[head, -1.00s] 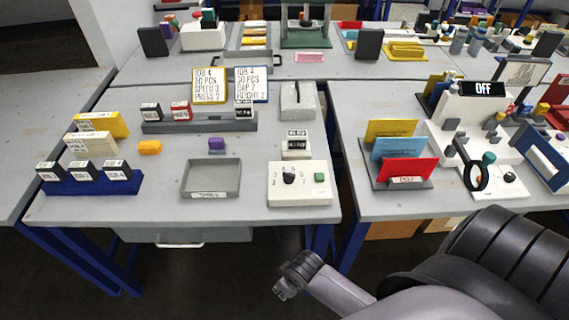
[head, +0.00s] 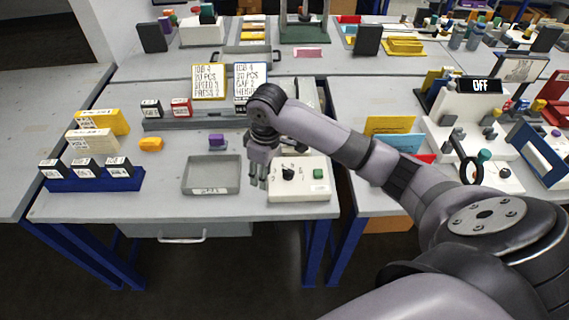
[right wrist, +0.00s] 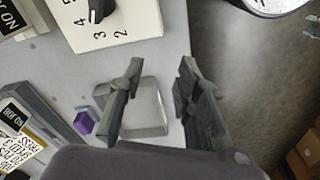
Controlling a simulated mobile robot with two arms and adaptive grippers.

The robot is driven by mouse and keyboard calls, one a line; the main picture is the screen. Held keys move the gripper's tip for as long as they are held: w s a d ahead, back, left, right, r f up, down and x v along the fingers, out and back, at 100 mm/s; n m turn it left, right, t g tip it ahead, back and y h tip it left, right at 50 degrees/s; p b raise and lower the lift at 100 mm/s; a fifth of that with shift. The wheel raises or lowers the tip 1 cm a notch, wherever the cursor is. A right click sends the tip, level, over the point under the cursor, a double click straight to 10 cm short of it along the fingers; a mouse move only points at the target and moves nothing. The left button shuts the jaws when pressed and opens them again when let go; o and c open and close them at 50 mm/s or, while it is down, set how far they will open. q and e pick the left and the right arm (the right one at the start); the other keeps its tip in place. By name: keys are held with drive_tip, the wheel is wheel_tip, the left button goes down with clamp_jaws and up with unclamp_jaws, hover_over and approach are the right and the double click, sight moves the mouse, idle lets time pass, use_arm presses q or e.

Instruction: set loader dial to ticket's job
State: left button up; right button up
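The loader dial (head: 288,173) is a black knob on a white box (head: 300,193) with a green button at the front of the left-hand table. In the right wrist view, the dial (right wrist: 100,10) has numerals 2 to 5 showing; its exact setting is unclear. A yellow-framed ticket (head: 209,82) and a blue-framed ticket (head: 250,78) stand behind; both begin with a job line, with digits hard to read. My right gripper (head: 258,184) hangs just left of the box, fingers down. In the right wrist view the gripper (right wrist: 158,75) is open and empty. My left gripper is not in view.
A grey tray (head: 212,188) lies left of the box, with a purple block (head: 217,140) behind it. A blue rack (head: 62,184) with black blocks stands further left. My right arm crosses over coloured cards (head: 390,125) on the right table.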

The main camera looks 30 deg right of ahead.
wheel_tip(320, 180, up, 12)
drive_tip(key=m, duration=0.1)
hover_over(285, 168)
drive_tip(key=shift+g+h, duration=0.3)
drive_tip(key=shift+g, duration=0.1)
wheel_tip(285, 168, down, 17)
drive_tip(key=shift+f+p, duration=0.1)
drive_tip(key=shift+p, duration=0.8)
drive_tip(key=shift+c, duration=0.2)
clamp_jaws()
